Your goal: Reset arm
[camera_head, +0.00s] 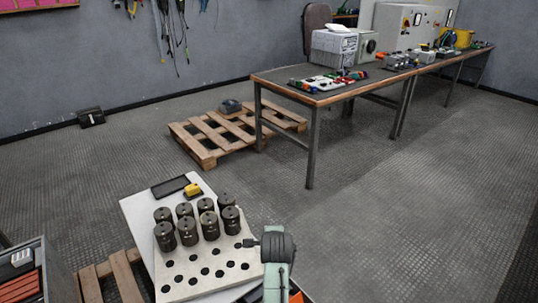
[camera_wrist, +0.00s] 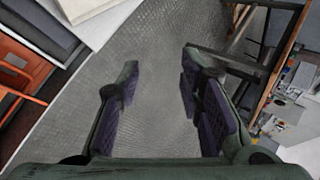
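My gripper shows in the wrist view (camera_wrist: 158,85), with its two fingers spread wide and only grey floor between them. It is open and empty. In the head view my arm (camera_head: 277,262) rises at the bottom, just right of a white perforated board (camera_head: 205,272). Several dark cylindrical capacitors (camera_head: 210,225) stand in rows on the upper part of this board. The front part of the board has several empty round holes. A yellow object (camera_head: 193,190) and a black tray (camera_head: 170,187) lie behind the capacitors.
A long workbench (camera_head: 330,95) with boxes and electrical parts stands at the back right. Wooden pallets (camera_head: 215,135) lie on the floor left of it. A drawer unit or box (camera_head: 22,275) is at the lower left. The floor (camera_head: 400,210) at the right is clear.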

